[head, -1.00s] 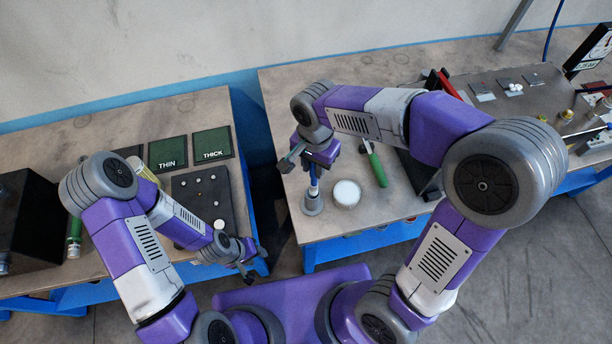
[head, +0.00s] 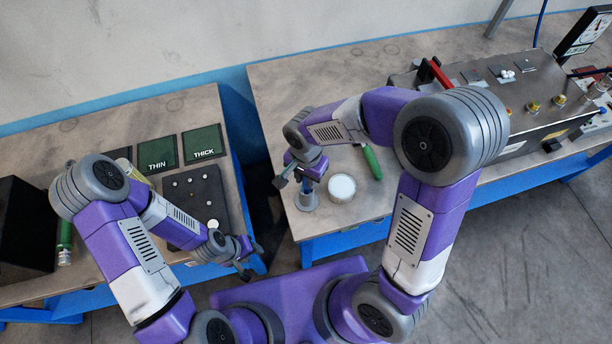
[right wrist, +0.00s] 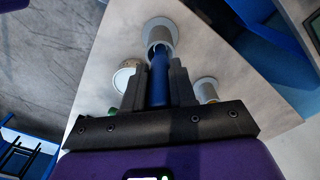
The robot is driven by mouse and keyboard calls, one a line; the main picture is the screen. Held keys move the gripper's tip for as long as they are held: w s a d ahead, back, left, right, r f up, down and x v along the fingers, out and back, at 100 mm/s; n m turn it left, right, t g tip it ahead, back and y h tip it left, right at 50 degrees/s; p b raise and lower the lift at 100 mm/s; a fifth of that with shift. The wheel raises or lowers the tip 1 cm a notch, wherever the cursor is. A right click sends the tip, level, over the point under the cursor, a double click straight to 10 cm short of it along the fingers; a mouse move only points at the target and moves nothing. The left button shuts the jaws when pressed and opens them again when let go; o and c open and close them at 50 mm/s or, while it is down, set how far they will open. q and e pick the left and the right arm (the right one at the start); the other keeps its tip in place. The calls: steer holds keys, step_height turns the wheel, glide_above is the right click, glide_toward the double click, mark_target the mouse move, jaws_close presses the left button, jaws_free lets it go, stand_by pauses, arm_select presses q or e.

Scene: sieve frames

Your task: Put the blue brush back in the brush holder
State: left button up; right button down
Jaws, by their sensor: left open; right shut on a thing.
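My right gripper (head: 297,182) is shut on the blue brush (right wrist: 159,82). The blue handle sits between the dark fingers in the right wrist view. The grey brush holder (head: 306,201) stands near the front left corner of the right table, right under this gripper. In the right wrist view the brush's far end meets the mouth of the holder (right wrist: 160,33). I cannot tell how deep it is inside, and the bristles are hidden. My left gripper (head: 246,258) is open and empty by the front right corner of the left table.
A round white-topped container (head: 342,187) stands right beside the holder. A green-handled tool (head: 372,162) lies behind it. A grey machine (head: 520,105) fills the right table's far side. Green THIN (head: 157,154) and THICK (head: 203,144) mats lie on the left table. A gap separates the tables.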

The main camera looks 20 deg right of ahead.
steer(key=shift+f, duration=0.1)
steer(key=c, duration=0.9)
jaws_free()
steer(key=shift+r, duration=0.2)
step_height(320, 180, up, 12)
steer(key=shift+p, duration=1)
steer(key=shift+f, duration=0.1)
